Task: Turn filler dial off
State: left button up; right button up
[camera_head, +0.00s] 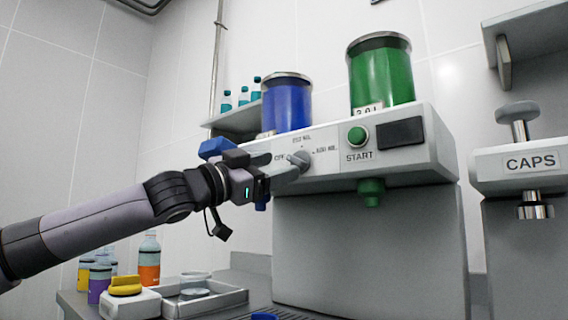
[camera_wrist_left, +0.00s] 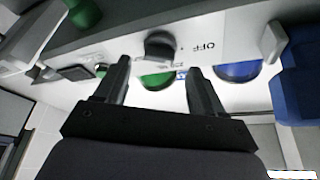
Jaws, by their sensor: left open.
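The fingers are open and hold nothing. My right gripper is not in view.
A green START button (camera_head: 357,135) and dark display (camera_head: 400,133) are right of the dial. Blue (camera_head: 287,105) and green (camera_head: 382,75) tanks stand on top. A CAPS unit (camera_head: 528,162) is at the right. Bottles (camera_head: 149,262), a yellow-knobbed box (camera_head: 126,288) and a tray (camera_head: 225,299) are below left.

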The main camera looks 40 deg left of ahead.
pick_arm(q)
jog(key=shift+v, duration=1.5)
